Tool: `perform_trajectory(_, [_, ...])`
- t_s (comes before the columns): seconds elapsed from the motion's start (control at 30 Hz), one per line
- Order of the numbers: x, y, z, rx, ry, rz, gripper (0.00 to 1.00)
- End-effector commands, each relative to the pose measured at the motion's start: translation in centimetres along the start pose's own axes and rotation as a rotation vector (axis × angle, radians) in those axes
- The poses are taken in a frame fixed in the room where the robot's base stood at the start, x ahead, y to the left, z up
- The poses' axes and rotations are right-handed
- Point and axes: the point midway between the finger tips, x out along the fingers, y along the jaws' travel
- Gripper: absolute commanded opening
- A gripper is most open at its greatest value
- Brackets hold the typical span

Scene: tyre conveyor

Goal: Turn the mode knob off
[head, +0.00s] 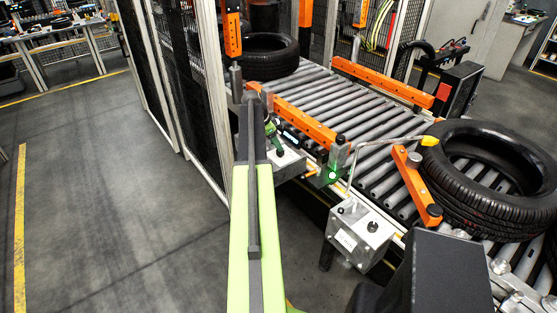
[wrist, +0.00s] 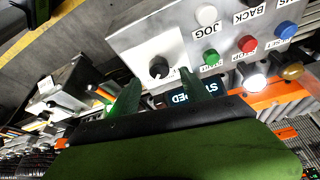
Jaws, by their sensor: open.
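The mode knob (wrist: 158,68) is a round black knob with a white mark, on a grey control panel (wrist: 140,42) in the wrist view. My gripper (wrist: 160,88) is open, its two green fingers pointing at the panel. The knob appears between and just beyond the fingertips; I cannot tell if they touch it. In the head view my gripper (head: 272,131) is at the panel box (head: 288,160) beside the conveyor. My arm hides part of that box, and the knob cannot be made out there.
Green (wrist: 211,57), red (wrist: 247,44) and blue (wrist: 287,28) buttons sit right of the knob. A second grey box (head: 360,232) stands nearer, by the roller conveyor (head: 310,92). A tyre (head: 490,180) lies on the rollers at right. Open floor (head: 100,190) lies left.

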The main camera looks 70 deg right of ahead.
Motion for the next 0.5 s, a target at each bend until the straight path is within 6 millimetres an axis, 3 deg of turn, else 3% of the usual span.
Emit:
perform_trajectory(0.03, [2.2,0.0,0.3,0.002,0.000,0.000,0.56])
perform_trajectory(0.2, [4.6,0.0,0.2,0.001,0.000,0.001,0.56])
perform_trajectory(0.5, [4.7,0.1,-0.1,0.000,0.000,0.001,0.56])
